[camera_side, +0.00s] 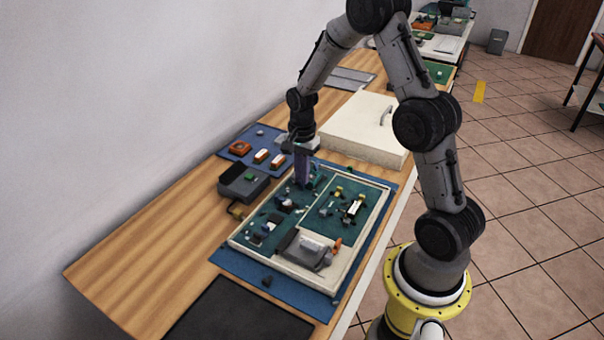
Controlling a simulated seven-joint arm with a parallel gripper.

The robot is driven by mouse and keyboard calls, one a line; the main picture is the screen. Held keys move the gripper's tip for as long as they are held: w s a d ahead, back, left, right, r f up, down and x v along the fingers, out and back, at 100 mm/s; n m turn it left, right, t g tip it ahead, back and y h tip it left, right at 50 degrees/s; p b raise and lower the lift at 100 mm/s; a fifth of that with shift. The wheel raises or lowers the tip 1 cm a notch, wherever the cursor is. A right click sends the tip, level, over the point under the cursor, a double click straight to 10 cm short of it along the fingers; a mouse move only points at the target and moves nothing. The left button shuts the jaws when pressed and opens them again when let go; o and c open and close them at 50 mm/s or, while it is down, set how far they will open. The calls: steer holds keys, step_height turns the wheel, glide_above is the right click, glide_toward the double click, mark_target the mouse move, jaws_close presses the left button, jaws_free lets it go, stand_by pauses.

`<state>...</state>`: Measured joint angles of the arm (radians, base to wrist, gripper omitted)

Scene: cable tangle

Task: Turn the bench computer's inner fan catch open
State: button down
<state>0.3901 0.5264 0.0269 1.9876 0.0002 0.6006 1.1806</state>
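The bench computer (318,196) lies open on a blue mat (240,270), its cream frame around a dark green board with small parts on it. My gripper (302,184) points down at the far left part of the open computer, low over the board. A purple-grey piece shows between or at its fingers; I cannot tell whether it is the fingers or a held thing. The inner fan catch cannot be made out at this size, and the gripper covers part of that area.
A cream cover panel with a handle (360,125) lies behind the computer. A grey box (243,183) and a blue mat with orange parts (240,147) are at left. A dark pad (240,315) lies in front. Bare wood (150,250) is free at left.

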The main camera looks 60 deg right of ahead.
stand_by(0.5)
steer(key=n, duration=0.4)
steer(key=shift+n, duration=0.4)
steer(key=n, duration=0.9)
steer(key=shift+r+n, duration=0.1)
steer(key=shift+n, duration=1.9)
steer(key=c, duration=0.9)
jaws_free()
steer(key=shift+c, duration=0.2)
step_height(320, 180, up, 14)
